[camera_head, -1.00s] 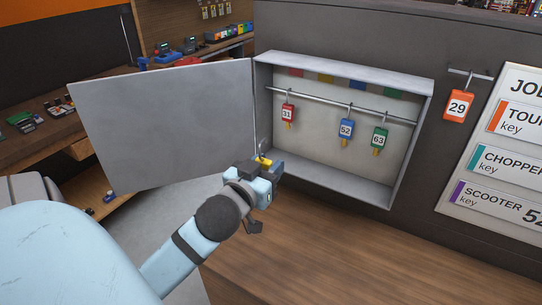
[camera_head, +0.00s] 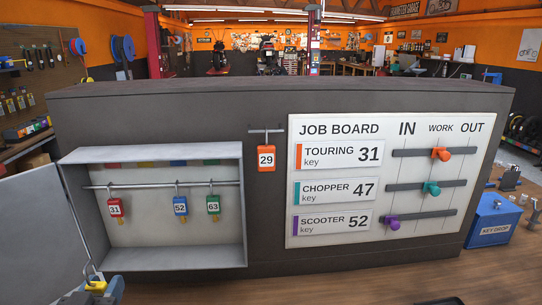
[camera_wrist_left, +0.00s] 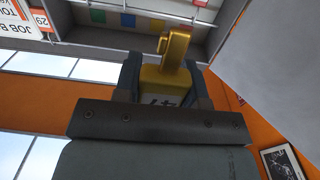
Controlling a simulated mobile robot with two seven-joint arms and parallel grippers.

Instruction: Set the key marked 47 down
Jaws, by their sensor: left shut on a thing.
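The yellow key marked 47 (camera_head: 96,286) is in my left gripper (camera_head: 97,292), at the bottom left of the head view, in front of the open key cabinet's lower left corner. In the left wrist view, the yellow tag (camera_wrist_left: 160,82) sits between the two fingers of the gripper (camera_wrist_left: 160,88), its number partly hidden and upside down. The gripper is shut on it. The open grey cabinet (camera_head: 245,220) has a rail (camera_head: 150,185) with keys 31 (camera_head: 115,208), 52 (camera_head: 180,206) and 63 (camera_head: 213,205) hanging from it. My right gripper is not in view.
The cabinet door (camera_head: 35,235) stands open at left. Key 29 (camera_head: 266,158) hangs on an outside hook. The job board (camera_head: 345,235) lists chopper as 47, with sliders. A blue key drop box (camera_head: 490,222) stands at right. The wooden top in front is mostly clear.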

